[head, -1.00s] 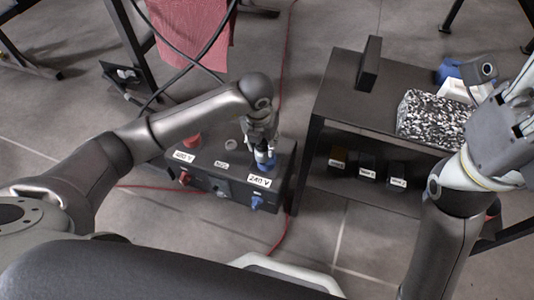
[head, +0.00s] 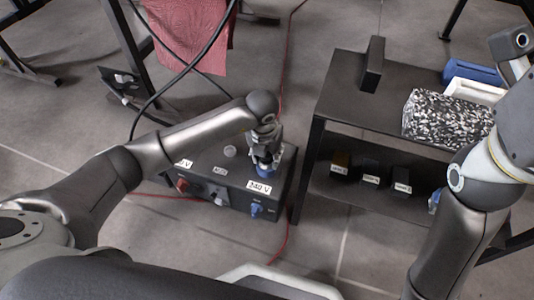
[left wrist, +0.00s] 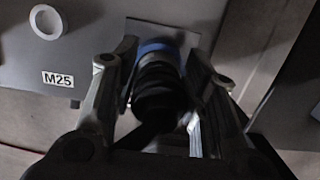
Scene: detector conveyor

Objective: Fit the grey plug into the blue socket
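The dark grey plug (left wrist: 158,92) stands in the left wrist view with its far end at the blue ring of the socket (left wrist: 157,47). In the head view the blue socket (head: 263,171) shows on top of the dark box, by the 240 V label. My left gripper (head: 264,158) is over it, pointing down. In the left wrist view its fingers (left wrist: 162,62) straddle the plug, with a gap seen beside it, so they look open. The plug's seating depth is hidden. My right arm is at the right edge, and its fingers are out of frame.
The dark box (head: 222,172) has red and blue outlets on its front. A dark shelf table (head: 335,105) stands close on the right, with a speckled block (head: 440,118) on top and labelled bins below. Cables and a red cloth (head: 195,35) are behind.

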